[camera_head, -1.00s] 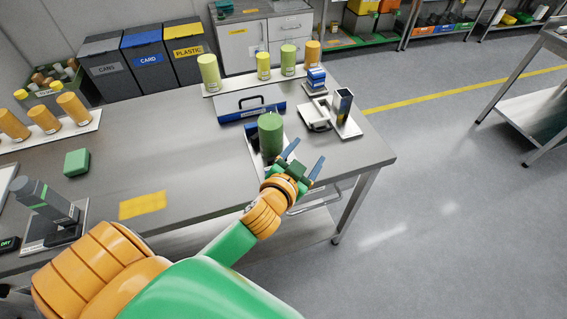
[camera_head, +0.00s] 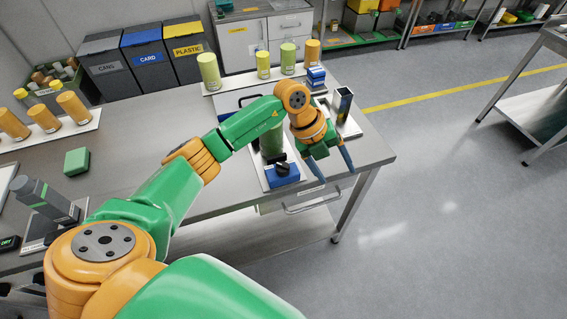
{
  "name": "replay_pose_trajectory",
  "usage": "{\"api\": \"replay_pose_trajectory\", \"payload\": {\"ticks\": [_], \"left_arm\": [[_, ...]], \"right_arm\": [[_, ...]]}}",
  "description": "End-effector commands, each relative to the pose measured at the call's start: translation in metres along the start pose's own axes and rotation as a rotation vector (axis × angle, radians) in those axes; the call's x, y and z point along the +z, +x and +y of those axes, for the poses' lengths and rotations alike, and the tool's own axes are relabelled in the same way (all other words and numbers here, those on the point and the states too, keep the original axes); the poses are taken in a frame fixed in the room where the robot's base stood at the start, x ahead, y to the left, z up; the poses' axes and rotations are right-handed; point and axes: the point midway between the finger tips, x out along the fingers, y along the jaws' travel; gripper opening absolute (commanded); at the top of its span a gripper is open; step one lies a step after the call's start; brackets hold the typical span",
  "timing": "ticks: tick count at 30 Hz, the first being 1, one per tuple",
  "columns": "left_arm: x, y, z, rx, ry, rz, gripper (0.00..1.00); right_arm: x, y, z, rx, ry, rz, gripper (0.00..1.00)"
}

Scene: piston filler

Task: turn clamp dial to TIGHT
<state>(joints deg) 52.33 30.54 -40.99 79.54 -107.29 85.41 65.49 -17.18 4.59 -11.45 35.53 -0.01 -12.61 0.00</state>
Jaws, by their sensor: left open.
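A blue block (camera_head: 284,177) with a dark knob (camera_head: 281,161) on top, which looks like the clamp dial, sits on a pale base plate near the table's front edge. Its marking and setting are too small to read. A green cylinder (camera_head: 270,143) stands just behind it, partly hidden by my left arm. My left gripper (camera_head: 336,173) is open and empty, fingers pointing down, to the right of the blue block and apart from it. My right gripper is not in view.
A dark square-mouthed holder (camera_head: 342,101) stands behind my left gripper. A blue item (camera_head: 316,76) and a row of yellow, green and orange cylinders (camera_head: 208,70) stand at the back. A green box (camera_head: 76,161) lies left; the table's middle left is largely clear.

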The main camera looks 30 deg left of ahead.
Motion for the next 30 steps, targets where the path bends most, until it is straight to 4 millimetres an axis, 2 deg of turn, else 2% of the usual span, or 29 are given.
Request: {"api": "replay_pose_trajectory", "payload": {"ticks": [1,4,6,10,14,21,24,30], "left_arm": [[0.017,-0.013,0.02,0.108,-0.044,-0.055,0.76],[0.04,-0.042,0.056,0.3,-0.147,-0.147,0.76],[0.049,-0.059,0.074,0.39,-0.206,-0.193,0.76],[0.055,-0.073,0.088,0.464,-0.262,-0.231,0.76],[0.056,-0.064,0.095,0.473,-0.267,-0.23,0.76],[0.062,-0.027,0.115,0.47,-0.265,-0.228,0.76],[0.064,-0.017,0.119,0.47,-0.263,-0.229,0.76],[0.066,-0.012,0.122,0.467,-0.261,-0.23,0.76]], "right_arm": [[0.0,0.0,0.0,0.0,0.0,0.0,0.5],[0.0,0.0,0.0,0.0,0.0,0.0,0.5],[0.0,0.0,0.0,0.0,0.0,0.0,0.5],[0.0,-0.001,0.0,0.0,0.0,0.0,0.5],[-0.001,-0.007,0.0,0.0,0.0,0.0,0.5],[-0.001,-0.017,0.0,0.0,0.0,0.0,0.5],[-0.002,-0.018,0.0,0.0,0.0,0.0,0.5],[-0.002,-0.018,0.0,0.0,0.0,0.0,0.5]]}}
